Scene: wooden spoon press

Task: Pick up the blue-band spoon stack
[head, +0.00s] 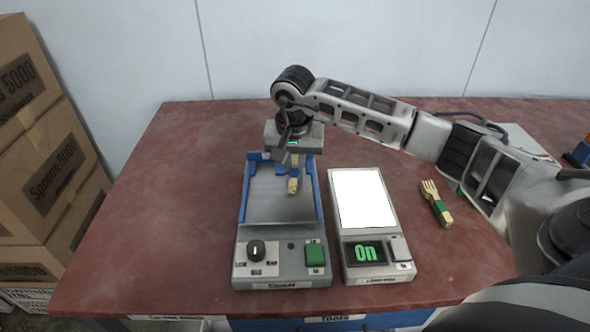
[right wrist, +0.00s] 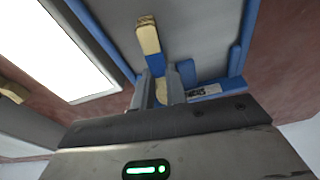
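The blue-band spoon stack (head: 293,185) is a narrow pale wooden bundle with a blue band, over the grey bed of the blue-walled press (head: 280,206). In the right wrist view the stack (right wrist: 149,38) runs between the two fingers, with its blue band just beyond the tips. My right gripper (head: 291,148) points down above the back of the bed, and its fingers (right wrist: 163,82) look shut on the stack. I cannot tell whether the stack touches the bed. The gripper hides its far end. My left gripper is not in view.
A green-band fork stack (head: 436,203) lies farther right. Cardboard boxes (head: 45,150) stand left of the table. The red table (head: 160,210) is clear on the left.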

